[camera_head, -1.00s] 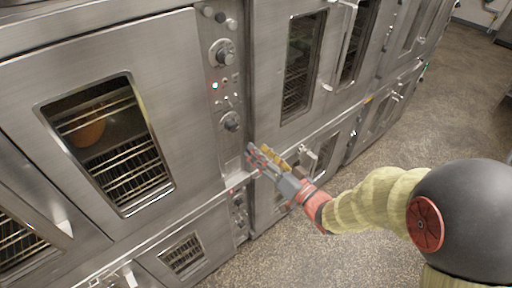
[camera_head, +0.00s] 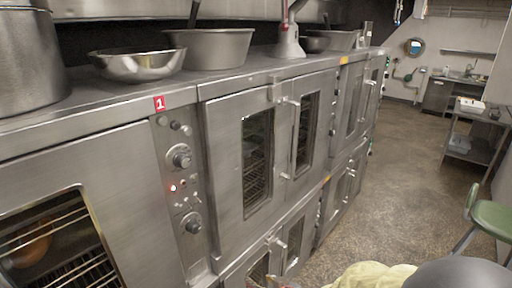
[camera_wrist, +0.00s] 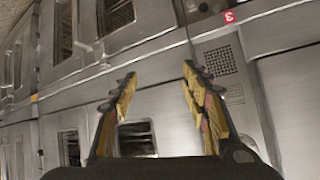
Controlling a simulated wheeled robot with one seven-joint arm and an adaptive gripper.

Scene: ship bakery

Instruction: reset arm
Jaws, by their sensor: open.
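My gripper (camera_wrist: 160,105) shows in the wrist view with its two yellow and dark fingers spread apart. Nothing is between the fingers. Steel oven fronts lie beyond them.
A row of steel ovens (camera_head: 228,170) runs along the left into the distance. Bowls (camera_head: 138,64) and a large pot (camera_head: 28,50) stand on top. A green stool (camera_head: 492,218) is at right, a steel table (camera_head: 470,152) behind it. The floor (camera_head: 400,200) between is clear.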

